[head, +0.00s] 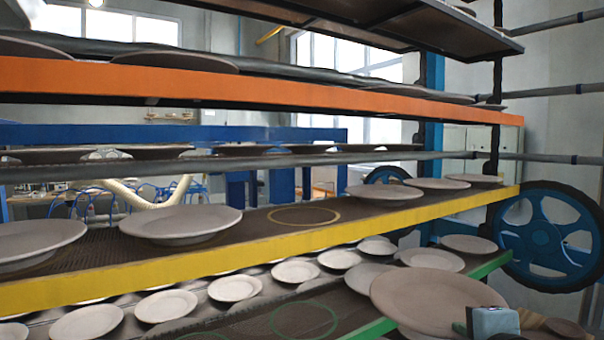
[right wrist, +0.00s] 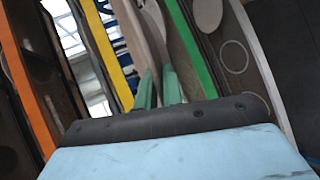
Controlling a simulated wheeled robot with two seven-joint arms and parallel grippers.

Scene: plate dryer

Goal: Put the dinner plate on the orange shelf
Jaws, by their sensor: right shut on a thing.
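The dinner plate (head: 432,298), round and greyish-brown, is in the lower right of the head view, nearly flat, in front of the green-edged shelf. My right gripper (head: 470,320) is shut on its near right rim; the fingertips are mostly hidden there. In the right wrist view the green fingers (right wrist: 158,88) pinch the plate (right wrist: 152,45), seen nearly edge-on. The orange shelf (head: 250,91) runs across the head view well above the held plate, and its edge shows at the left of the wrist view (right wrist: 24,85). My left gripper is not in view.
A yellow-edged shelf (head: 250,250) lies between, bearing several plates and an empty ring mark (head: 303,216). The green-edged shelf (head: 488,265) below also bears plates. Several plates (head: 175,61) stand on the orange shelf. A blue wheel (head: 550,236) is at right.

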